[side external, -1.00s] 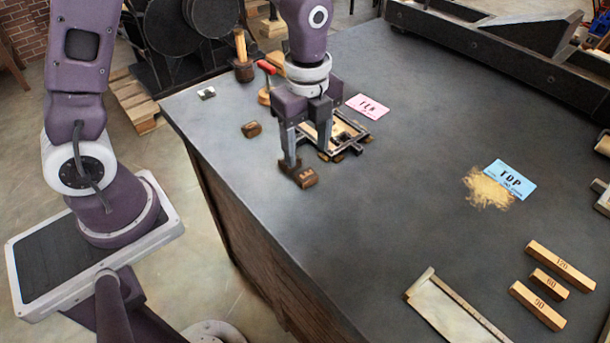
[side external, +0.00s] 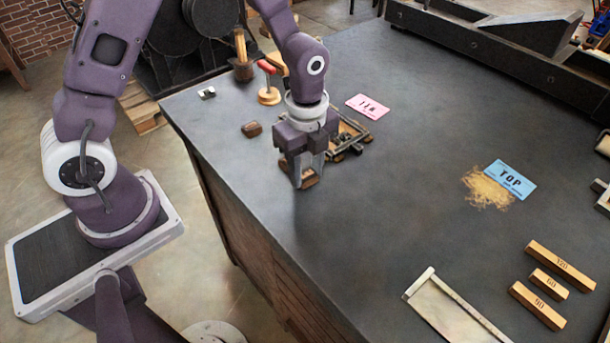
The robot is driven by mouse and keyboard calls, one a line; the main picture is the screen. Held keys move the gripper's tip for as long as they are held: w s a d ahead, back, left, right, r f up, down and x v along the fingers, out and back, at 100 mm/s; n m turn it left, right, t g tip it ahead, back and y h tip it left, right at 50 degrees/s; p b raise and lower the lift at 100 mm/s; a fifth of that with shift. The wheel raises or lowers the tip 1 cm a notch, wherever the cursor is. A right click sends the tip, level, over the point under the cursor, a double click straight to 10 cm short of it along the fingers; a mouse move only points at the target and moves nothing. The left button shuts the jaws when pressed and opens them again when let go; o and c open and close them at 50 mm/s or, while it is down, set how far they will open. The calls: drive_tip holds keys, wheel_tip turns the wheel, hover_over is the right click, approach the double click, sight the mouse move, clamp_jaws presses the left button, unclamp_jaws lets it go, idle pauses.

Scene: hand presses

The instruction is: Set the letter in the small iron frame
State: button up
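A small brown block (side external: 311,182), which seems to be the letter, sits near the left edge of the dark table. My gripper (side external: 304,178) is down at this block, with its fingers beside it and hiding much of it. Whether the fingers touch or squeeze the block cannot be told. The small iron frame (side external: 363,137) lies flat on the table just behind and to the right of my gripper, partly hidden by it. A second brown block (side external: 251,129) lies apart, to the left of the frame.
A red-handled tool (side external: 268,95) on a round wooden base and a brush (side external: 241,62) stand behind. A pink card (side external: 367,107) lies beyond the frame. A blue card (side external: 510,180) and wooden bars (side external: 537,306) lie right. The table's middle is clear.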

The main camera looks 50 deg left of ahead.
sight(306, 174)
clamp_jaws()
drive_tip(key=shift+r, duration=2.5)
